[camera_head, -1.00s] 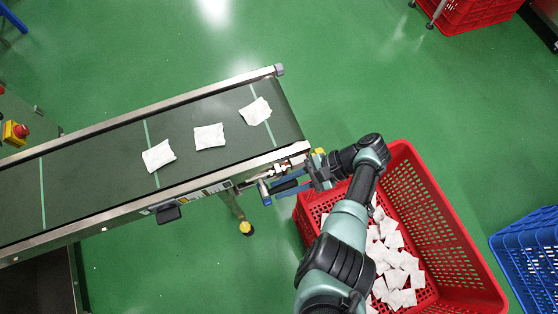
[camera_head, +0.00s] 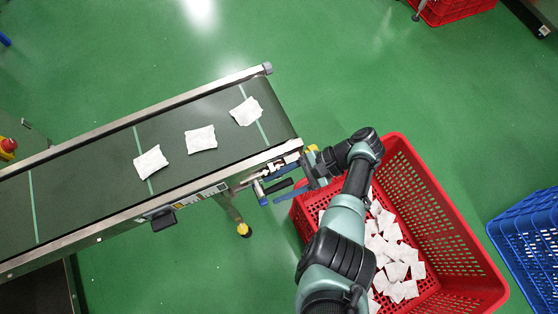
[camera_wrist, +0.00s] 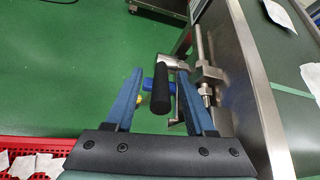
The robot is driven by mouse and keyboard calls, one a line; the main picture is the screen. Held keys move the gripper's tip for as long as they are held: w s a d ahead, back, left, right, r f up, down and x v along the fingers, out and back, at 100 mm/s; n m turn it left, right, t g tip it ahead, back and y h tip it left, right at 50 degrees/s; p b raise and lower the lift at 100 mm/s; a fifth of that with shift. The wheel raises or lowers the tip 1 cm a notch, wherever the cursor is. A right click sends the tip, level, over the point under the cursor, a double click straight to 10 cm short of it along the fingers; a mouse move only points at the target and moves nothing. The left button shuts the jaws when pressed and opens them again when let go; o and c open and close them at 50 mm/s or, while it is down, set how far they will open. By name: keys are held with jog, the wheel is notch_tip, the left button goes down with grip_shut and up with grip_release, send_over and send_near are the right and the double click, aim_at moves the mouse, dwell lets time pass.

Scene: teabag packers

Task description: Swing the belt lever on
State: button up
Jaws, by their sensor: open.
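The belt lever has a black cylindrical grip (camera_wrist: 161,90) on a metal arm beside the conveyor's end. The wrist view also shows my gripper (camera_wrist: 160,74) close up.
Several white teabags, such as one (camera_head: 200,139), lie on the dark belt. A red crate (camera_head: 440,215) with teabags stands under my arm, a blue crate (camera_head: 525,235) at the right. The conveyor's metal side rail (camera_wrist: 245,80) is close to the right finger.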

jog(key=b+v, duration=0.1)
jog(key=v, duration=1.2)
jog(key=shift+s, duration=0.1)
